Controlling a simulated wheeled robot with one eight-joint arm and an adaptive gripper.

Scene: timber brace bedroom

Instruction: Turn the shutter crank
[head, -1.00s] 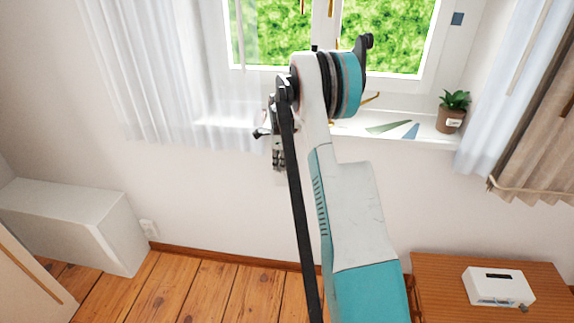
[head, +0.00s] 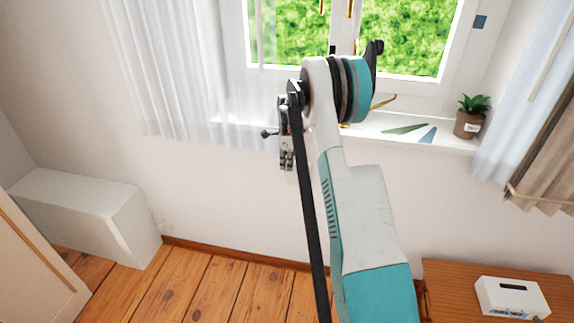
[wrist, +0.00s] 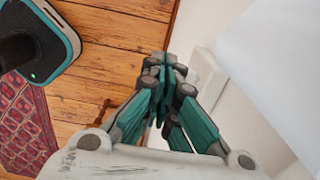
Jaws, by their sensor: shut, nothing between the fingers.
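I cannot pick out the shutter crank for certain in either view. My gripper (head: 286,160) hangs below the window sill in the head view, in front of the white wall and partly behind my arm. A small dark knob (head: 267,133) shows just left of it; I cannot tell whether it belongs to my gripper or to the crank. In the wrist view my gripper (wrist: 161,62) has its teal fingers shut together with nothing between them. A small brown upright piece (wrist: 103,112) shows left of the fingers, too small to identify.
The window sill (head: 385,130) holds a potted plant (head: 468,122). Sheer curtains (head: 180,80) hang at the left. A white box-like unit (head: 85,215) stands low at the left, and a wooden table (head: 455,290) at lower right. A red patterned rug (wrist: 25,125) lies on the plank floor.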

